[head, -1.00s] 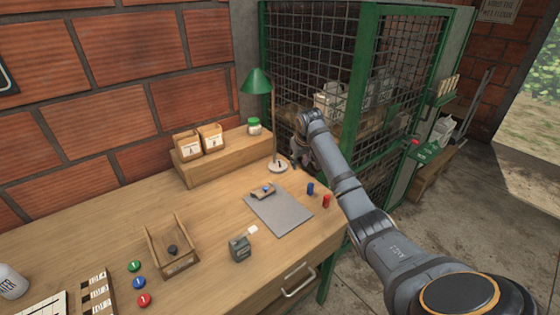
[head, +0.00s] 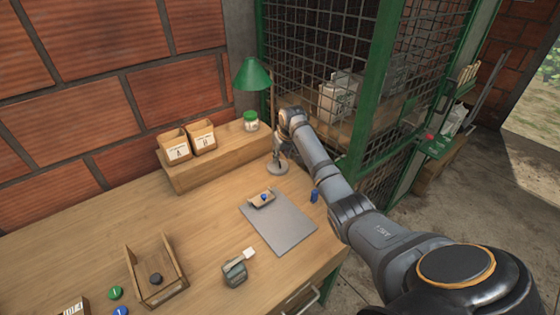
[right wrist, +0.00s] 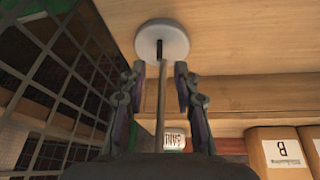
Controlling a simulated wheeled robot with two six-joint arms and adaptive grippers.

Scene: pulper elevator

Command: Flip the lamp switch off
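The lamp has a green shade (head: 251,73), a thin stem and a round pale base (head: 277,169) at the back right of the desk. In the right wrist view the base (right wrist: 177,42) shows with a small dark switch (right wrist: 159,48) on it; its setting cannot be told. My right gripper (right wrist: 160,70) is open and empty, its fingers pointing at the base, one on each side of the stem (right wrist: 161,95), with gaps to both. In the head view the right gripper (head: 281,152) is partly hidden close above the base. My left gripper is not in view.
A green-framed mesh cage (head: 380,85) stands right beside the desk and my arm. A wooden shelf (head: 225,160) holds a green-lidded jar (head: 250,121) and two labelled boxes (head: 187,144).

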